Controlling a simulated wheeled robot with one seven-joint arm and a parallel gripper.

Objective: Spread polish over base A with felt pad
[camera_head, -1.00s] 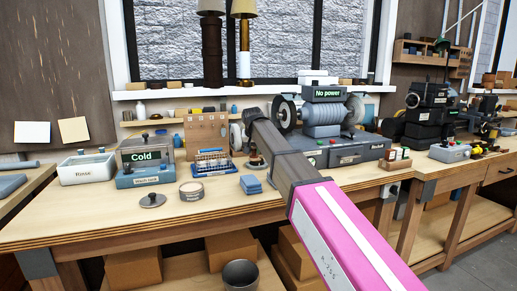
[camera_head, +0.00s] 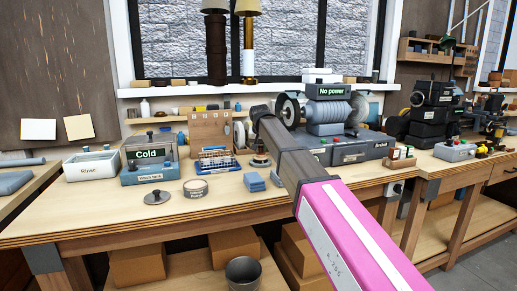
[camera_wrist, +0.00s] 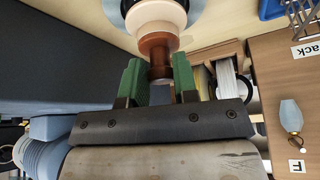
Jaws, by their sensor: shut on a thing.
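In the wrist view, my gripper (camera_wrist: 159,82) has green fingertips on either side of a brown turned handle (camera_wrist: 158,45). The handle carries a wide cream disc, which looks like the felt pad (camera_wrist: 155,14). Beyond the pad is a round piece with a dark ring and a pale blue-white rim (camera_wrist: 190,25), probably base A. I cannot tell whether the pad touches it. In the head view, a small dark round base (camera_head: 260,161) stands on the bench beside the end of my arm. My fingers are hidden there.
Left of the small base are a blue wire rack (camera_head: 215,162), a labelled round tin (camera_head: 196,189), a metal lid (camera_head: 157,197) and the patina tank (camera_head: 150,172). A buffing machine (camera_head: 330,115) reading "No power" stands behind right.

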